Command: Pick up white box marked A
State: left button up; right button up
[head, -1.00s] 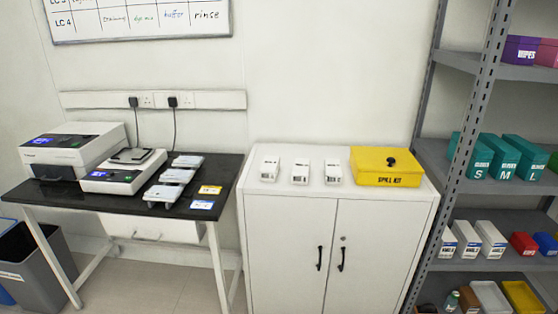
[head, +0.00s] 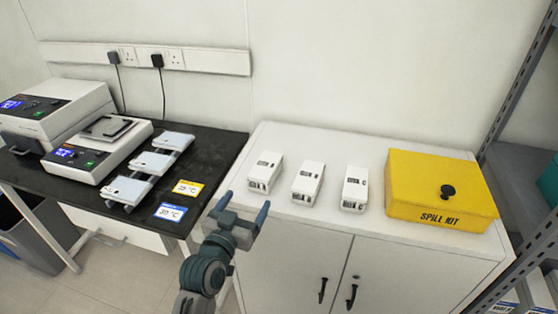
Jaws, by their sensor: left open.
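Three white boxes with dark labels stand in a row on top of the white cabinet (head: 405,237): a left one (head: 265,172), a middle one (head: 307,184) and a right one (head: 354,189). Their markings are too small to read, so I cannot tell which is A. My left gripper (head: 244,207) is in front of the cabinet's left front edge, nearer to me than the left box. Its fingers are spread apart with nothing between them. My right gripper does not show.
A yellow spill kit (head: 440,188) stands right of the boxes. To the left, a black table (head: 205,160) holds devices and a rack of pale plates (head: 152,163). A grey shelf unit (head: 515,100) rises at the right. The cabinet top before and behind the boxes is bare.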

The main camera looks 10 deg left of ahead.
aim_at(257, 180)
pick_arm(q)
jog(key=w, duration=0.4)
jog(key=shift+w+d+r+p, duration=0.2)
jog(key=shift+r+p, duration=0.15)
jog(key=shift+p, duration=0.05)
jog(key=shift+w+f, duration=0.1)
jog(key=shift+w, duration=0.55)
jog(key=shift+w+p, duration=0.3)
jog(key=shift+w, duration=0.05)
jog(key=w+p, duration=0.1)
jog(key=w, duration=0.2)
jog(key=shift+d, duration=0.15)
jog(key=shift+w, duration=0.55)
jog(key=c, duration=1.2)
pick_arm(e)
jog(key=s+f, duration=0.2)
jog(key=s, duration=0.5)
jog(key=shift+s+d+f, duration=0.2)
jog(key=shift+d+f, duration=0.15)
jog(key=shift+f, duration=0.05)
pick_arm(q)
jog(key=shift+c, duration=0.2)
